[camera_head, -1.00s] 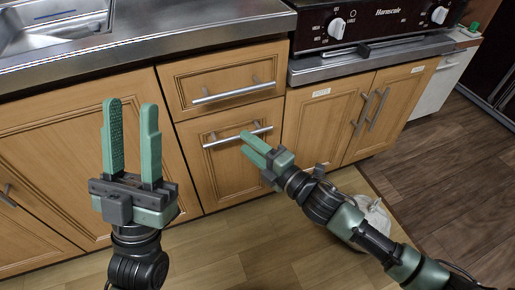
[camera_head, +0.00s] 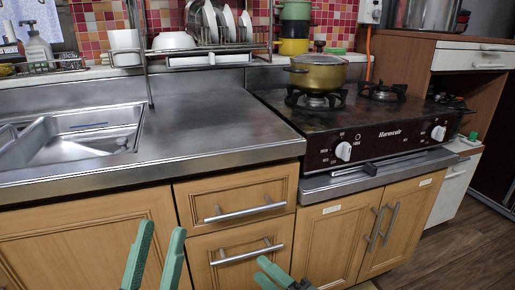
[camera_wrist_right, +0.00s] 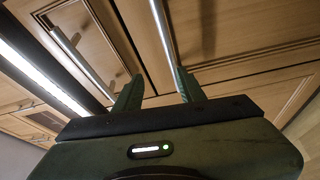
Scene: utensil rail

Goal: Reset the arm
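My left gripper (camera_head: 162,230) shows at the bottom of the head view, in front of the wooden cabinets. Its two green fingers point up and stand apart with nothing between them; its base is cut off by the picture edge. My right gripper (camera_head: 264,270) is at the bottom middle of the head view, in front of the lower drawer. In the right wrist view its two green fingers (camera_wrist_right: 158,84) are apart and empty, facing the cabinet fronts and long bar handles. Most of both arms is out of view.
A steel counter (camera_head: 215,125) with a sink (camera_head: 85,140) lies behind the grippers. A stove (camera_head: 370,130) carries a yellow pot (camera_head: 318,76). A dish rack (camera_head: 220,40) stands at the back. Drawer handles (camera_head: 245,211) stick out. Open floor (camera_head: 450,255) shows at lower right.

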